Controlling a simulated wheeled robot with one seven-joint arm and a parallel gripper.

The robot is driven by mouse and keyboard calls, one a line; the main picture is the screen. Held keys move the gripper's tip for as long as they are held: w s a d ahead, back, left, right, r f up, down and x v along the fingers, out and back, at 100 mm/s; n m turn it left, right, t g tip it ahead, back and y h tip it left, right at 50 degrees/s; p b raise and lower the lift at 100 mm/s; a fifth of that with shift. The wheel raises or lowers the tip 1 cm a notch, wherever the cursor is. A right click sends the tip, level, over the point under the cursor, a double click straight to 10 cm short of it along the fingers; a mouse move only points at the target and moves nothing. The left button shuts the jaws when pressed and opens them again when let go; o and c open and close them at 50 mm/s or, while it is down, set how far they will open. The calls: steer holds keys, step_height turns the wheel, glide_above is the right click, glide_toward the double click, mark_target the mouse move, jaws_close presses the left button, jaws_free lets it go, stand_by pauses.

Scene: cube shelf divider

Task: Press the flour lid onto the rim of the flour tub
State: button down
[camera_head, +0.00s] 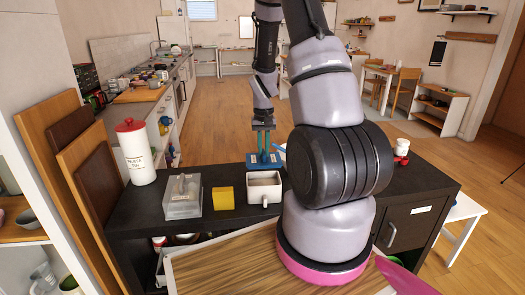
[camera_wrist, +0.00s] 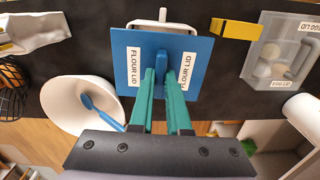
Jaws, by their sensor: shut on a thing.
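The flour lid (camera_wrist: 200,50) is a blue square plate with two "FLOUR LID" labels and an upright blue grip. My gripper (camera_wrist: 161,72) has its green fingers shut on that grip. In the head view the lid (camera_head: 264,163) hangs level below my gripper (camera_head: 263,146), just behind a white square tub (camera_head: 264,192) with a handle. In the wrist view the lid hides most of this tub (camera_wrist: 140,27). No name is readable on the tub, so I cannot confirm it is the flour tub. The gap between lid and tub is unclear.
A yellow block (camera_head: 223,198) and a clear lidded box (camera_head: 183,198) stand left of the tub. A red-topped canister (camera_head: 135,155) is farther left. A white bowl (camera_wrist: 70,100) with a blue utensil is close beside the lid. My arm hides the counter's middle right.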

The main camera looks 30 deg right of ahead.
mark_target(264, 152)
steer(key=shift+f, duration=0.1)
steer(key=shift+f, duration=2.75)
steer(key=shift+f, duration=1.25)
steer(key=c, duration=0.8)
jaws_free()
steer(key=shift+r, duration=0.1)
steer(key=shift+r, duration=2.45)
step_height(264, 152, up, 11)
